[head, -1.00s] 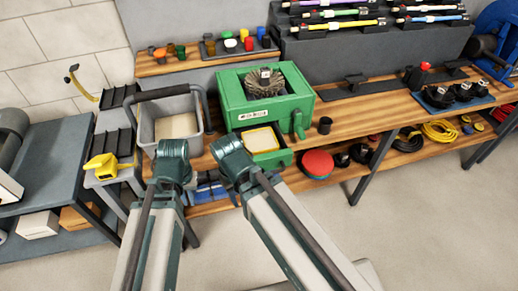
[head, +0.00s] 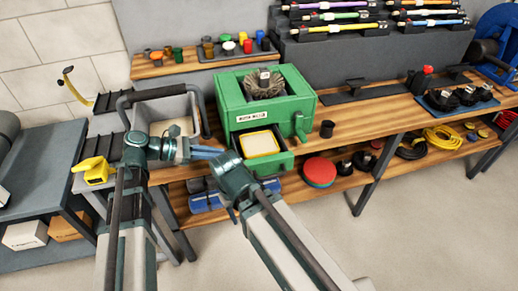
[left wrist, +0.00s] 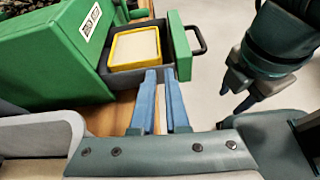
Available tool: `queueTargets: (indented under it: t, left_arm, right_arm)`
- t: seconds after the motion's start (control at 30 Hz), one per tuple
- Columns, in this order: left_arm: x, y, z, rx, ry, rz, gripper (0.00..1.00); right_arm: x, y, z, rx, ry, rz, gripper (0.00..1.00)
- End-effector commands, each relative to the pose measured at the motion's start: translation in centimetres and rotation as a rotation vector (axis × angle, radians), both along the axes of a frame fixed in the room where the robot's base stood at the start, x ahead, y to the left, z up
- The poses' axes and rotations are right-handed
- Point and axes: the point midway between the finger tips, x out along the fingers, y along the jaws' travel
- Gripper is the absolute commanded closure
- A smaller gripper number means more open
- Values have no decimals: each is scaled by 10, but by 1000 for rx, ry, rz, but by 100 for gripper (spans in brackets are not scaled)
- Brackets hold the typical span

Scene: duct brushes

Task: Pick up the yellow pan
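The yellow pan (head: 260,144) is a shallow tray with a yellow rim and pale contents. It sits in the open drawer of the green machine (head: 265,103). In the left wrist view the pan (left wrist: 134,47) lies just beyond my fingertips. My left gripper (head: 216,152) points right, toward the drawer. Its two blue fingers (left wrist: 161,72) are apart with nothing between them, near the drawer's front edge, and do not hold the pan. My right gripper (left wrist: 228,108) hangs on the right of the left wrist view, clear of the drawer; its finger gap is unclear.
The drawer front has a dark handle (left wrist: 200,38). A grey bucket (head: 165,110) stands left of the machine, behind my left arm. A yellow scoop-like item (head: 95,170) is farther left. A dark cup (head: 326,129) stands right of the machine.

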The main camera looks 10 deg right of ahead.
Motion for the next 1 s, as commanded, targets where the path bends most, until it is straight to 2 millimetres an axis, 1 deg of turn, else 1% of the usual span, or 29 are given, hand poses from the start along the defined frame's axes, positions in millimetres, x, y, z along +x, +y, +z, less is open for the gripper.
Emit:
queueTargets:
  t: [0.1,0.27,0.37,0.6,0.7,0.83,1.0]
  left_arm:
    - [3,-3,10,-49,56,21,88]
    - [3,-6,10,-59,70,25,88]
    - [3,-16,5,-58,68,23,88]
    - [4,-58,-12,-57,67,21,88]
    - [5,-72,-16,-56,67,22,88]
    - [6,-82,-19,-56,66,25,88]
    - [6,-85,-19,-56,66,25,88]
  right_arm:
    - [0,0,0,0,0,0,50]
    - [0,0,-1,0,0,0,50]
    - [0,0,-7,0,0,0,50]
    - [0,0,-23,0,0,0,50]
    - [0,0,-27,0,0,0,50]
    - [0,0,-30,0,0,0,50]
    - [0,0,-30,0,0,0,50]
